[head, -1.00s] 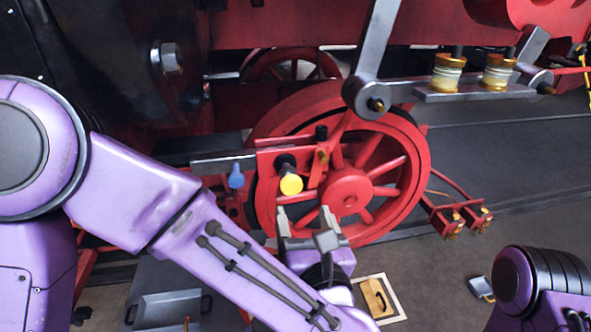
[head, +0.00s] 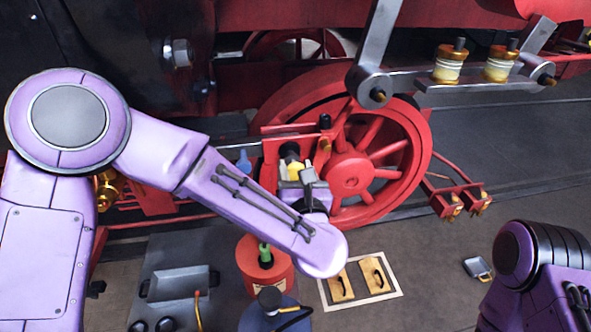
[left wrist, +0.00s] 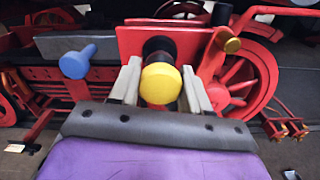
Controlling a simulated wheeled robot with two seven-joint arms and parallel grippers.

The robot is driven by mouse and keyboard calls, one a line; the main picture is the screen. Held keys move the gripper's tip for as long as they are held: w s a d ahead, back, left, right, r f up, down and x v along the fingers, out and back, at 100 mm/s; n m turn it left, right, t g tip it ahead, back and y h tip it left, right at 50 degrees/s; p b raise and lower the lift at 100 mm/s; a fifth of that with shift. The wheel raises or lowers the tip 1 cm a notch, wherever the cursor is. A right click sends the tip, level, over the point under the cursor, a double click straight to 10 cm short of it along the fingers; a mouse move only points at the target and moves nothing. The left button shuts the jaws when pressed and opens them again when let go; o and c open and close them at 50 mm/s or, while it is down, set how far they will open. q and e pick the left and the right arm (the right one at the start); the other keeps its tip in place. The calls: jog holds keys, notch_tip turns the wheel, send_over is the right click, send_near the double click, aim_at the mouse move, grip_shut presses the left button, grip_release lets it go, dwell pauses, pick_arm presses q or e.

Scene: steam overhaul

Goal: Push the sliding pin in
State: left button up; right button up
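The sliding pin is black with a round yellow end (head: 294,170). It sticks out of a red bracket (head: 272,150) in front of the red spoked wheel. In the left wrist view the yellow end (left wrist: 160,84) sits between the two pale fingers of my left gripper (left wrist: 161,88). The fingers stand apart on either side of it, and whether they touch it is unclear. In the head view the left gripper (head: 292,175) is at the pin and partly hides it. My right gripper is out of view; only part of the right arm shows at lower right.
A blue knob (head: 243,162) is left of the pin. The red wheel (head: 385,170) is close behind. Below are a red can (head: 265,280), a blue container (head: 262,318), a grey tray (head: 172,285) and a framed board (head: 390,268). Floor at right is mostly clear.

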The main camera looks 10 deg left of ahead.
pick_arm(q)
grip_shut()
jog(key=shift+w+a+f+b, duration=0.1)
jog(key=shift+w+b, duration=0.15)
jog(key=shift+b, duration=0.1)
jog(key=shift+b+x, duration=0.7)
jog(key=shift+x, duration=0.2)
jog(key=shift+r, duration=0.25)
jog(key=o, duration=0.9)
grip_release()
jog(key=shift+w+f, duration=0.1)
jog(key=shift+w, duration=0.05)
jog(key=b+v, duration=0.3)
jog(key=v, duration=0.7)
jog(key=shift+s+b, duration=0.2)
jog(key=shift+b, duration=0.1)
